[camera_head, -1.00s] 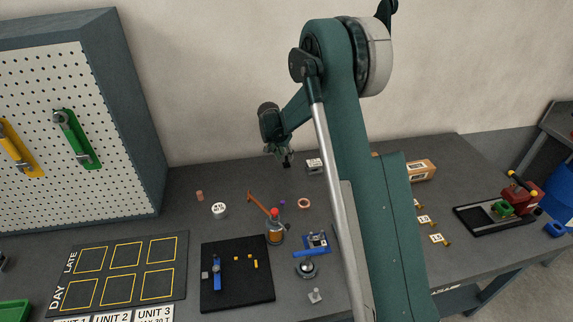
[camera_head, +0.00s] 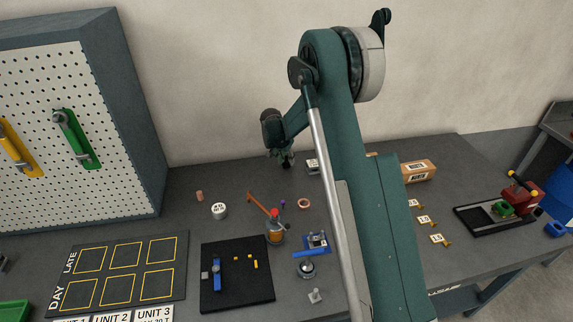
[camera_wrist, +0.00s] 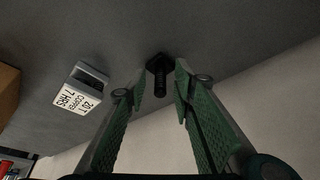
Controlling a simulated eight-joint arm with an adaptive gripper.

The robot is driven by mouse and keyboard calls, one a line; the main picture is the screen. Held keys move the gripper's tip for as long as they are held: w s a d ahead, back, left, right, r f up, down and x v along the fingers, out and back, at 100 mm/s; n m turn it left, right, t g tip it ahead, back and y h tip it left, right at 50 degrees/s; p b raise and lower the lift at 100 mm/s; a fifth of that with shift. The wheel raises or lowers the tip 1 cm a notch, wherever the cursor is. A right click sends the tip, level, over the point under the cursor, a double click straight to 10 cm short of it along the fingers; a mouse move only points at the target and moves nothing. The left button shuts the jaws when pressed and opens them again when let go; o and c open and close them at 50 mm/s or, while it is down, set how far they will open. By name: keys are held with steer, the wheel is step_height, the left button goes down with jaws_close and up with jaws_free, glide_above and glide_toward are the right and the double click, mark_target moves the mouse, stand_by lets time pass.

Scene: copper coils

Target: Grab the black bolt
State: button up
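The black bolt (camera_wrist: 159,74) stands on the grey bench top in the wrist view, with a wide dark head or base and a narrower shaft. It lies between and just beyond the tips of my gripper (camera_wrist: 158,88), whose two green fingers are spread apart on either side. No contact with the bolt shows. In the head view my gripper (camera_head: 286,163) hangs low over the back of the bench. The bolt cannot be told apart from the gripper there.
A labelled grey-and-white block (camera_wrist: 82,88) stands left of the fingers in the wrist view. A cardboard box (camera_head: 418,171) is at the back right. The wall is close behind.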

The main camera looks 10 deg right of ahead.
jaws_close()
steer(key=shift+r, duration=5)
